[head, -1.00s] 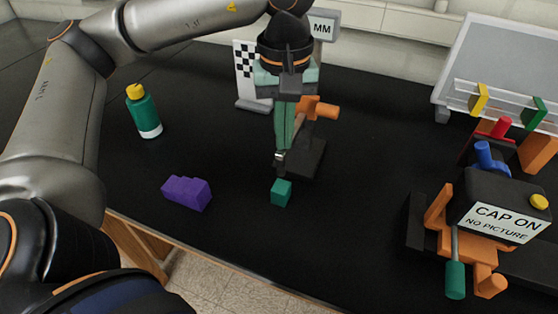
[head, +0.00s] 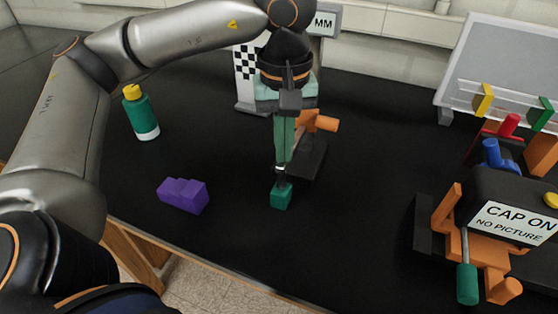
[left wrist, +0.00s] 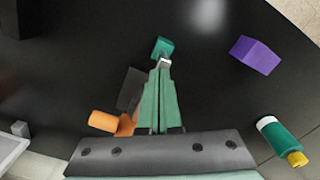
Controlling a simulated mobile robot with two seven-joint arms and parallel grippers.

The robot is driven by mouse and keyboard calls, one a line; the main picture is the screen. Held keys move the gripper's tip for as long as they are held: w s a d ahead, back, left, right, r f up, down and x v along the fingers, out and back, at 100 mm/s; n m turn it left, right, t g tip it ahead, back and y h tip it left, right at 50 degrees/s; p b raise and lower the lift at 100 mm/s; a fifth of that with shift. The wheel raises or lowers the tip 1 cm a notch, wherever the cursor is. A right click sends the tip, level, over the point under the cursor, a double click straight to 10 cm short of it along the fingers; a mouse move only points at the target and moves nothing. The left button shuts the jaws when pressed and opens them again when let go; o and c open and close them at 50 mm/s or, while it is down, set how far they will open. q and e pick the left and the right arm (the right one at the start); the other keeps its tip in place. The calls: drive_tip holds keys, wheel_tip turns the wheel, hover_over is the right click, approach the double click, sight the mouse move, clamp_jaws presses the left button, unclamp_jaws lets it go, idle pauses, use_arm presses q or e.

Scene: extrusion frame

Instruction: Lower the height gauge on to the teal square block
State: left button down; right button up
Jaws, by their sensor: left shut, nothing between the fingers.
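The teal square block (head: 281,197) stands on the black table; it also shows in the left wrist view (left wrist: 162,46). My left gripper (head: 282,176) points straight down with its green fingers shut. Its tips, by a small silvery piece (left wrist: 165,63), overlap the block's top edge in the head view; I cannot tell whether they touch it. Just behind is the height gauge, seen as a dark base (head: 308,163) with an orange handle (head: 321,122). My left arm and hand hide much of it. My right gripper is not in view.
A purple stepped block (head: 183,195) and a green bottle with a yellow cap (head: 141,113) stand to the left. A checkered board (head: 246,75) and an MM sign (head: 323,22) are behind. Table between block and fixture is clear.

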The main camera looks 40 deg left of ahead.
use_arm(q)
drive_tip(key=shift+f, duration=0.35)
drive_tip(key=shift+r, duration=0.15)
drive_tip(key=shift+r+p, duration=0.45)
drive_tip(key=shift+r, duration=0.25)
drive_tip(key=shift+r+p, duration=1.35)
drive_tip(key=shift+r, duration=0.7)
drive_tip(key=shift+r+p, duration=0.85)
drive_tip(key=shift+r, duration=0.35)
